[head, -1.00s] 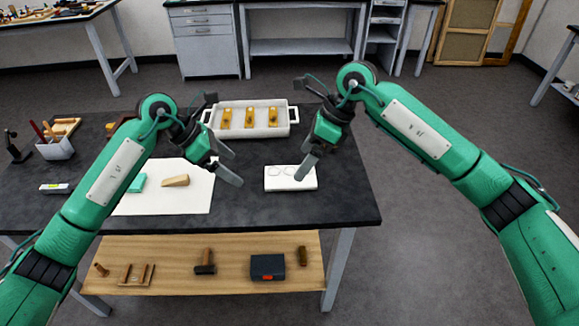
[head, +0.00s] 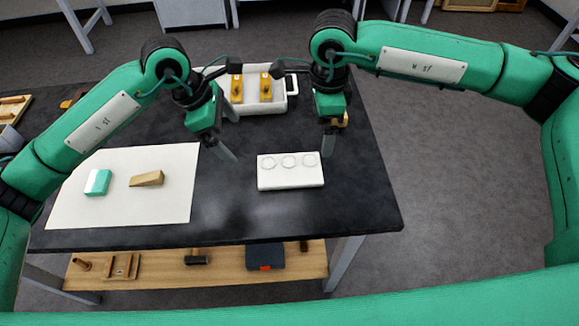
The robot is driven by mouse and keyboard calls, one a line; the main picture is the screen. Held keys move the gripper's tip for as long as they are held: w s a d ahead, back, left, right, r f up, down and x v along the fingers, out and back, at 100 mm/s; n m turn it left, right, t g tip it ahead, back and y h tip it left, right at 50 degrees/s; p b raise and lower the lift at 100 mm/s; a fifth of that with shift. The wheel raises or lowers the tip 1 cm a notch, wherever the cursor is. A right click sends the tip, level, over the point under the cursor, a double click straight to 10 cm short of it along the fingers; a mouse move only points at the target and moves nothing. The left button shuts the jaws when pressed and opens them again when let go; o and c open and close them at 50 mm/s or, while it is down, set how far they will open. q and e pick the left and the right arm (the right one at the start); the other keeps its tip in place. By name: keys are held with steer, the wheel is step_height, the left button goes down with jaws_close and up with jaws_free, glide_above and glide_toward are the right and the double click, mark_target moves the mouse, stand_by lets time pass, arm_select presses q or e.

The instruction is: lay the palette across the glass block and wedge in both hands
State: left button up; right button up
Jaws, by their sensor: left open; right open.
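The white palette (head: 290,181) with three round wells lies flat on the dark table, right of the paper sheet. The green glass block (head: 98,182) and the wooden wedge (head: 147,179) sit side by side on the sheet, apart from each other. My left gripper (head: 227,152) is open and empty, left of the palette's far corner and right of the wedge. My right gripper (head: 328,146) is open and empty by the palette's far right corner. I cannot tell how high either gripper is above the table.
The white paper sheet (head: 120,212) covers the table's left part. A white handled tray (head: 248,105) with gold-coloured pieces stands behind, partly hidden by my arms. The dark table (head: 230,215) is bare between sheet and palette. A wooden lower shelf (head: 150,268) holds tools and a dark box.

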mark_target(317, 166)
arm_select(q)
steer(key=x, duration=1.4)
arm_select(e)
step_height(317, 166, down, 14)
steer(key=shift+r, duration=0.1)
arm_select(q)
steer(key=shift+r, duration=0.1)
steer(key=shift+c, duration=0.2)
arm_select(e)
steer(key=shift+c, duration=0.2)
arm_select(q)
steer(key=c, duration=0.9)
arm_select(e)
steer(key=c, duration=0.9)
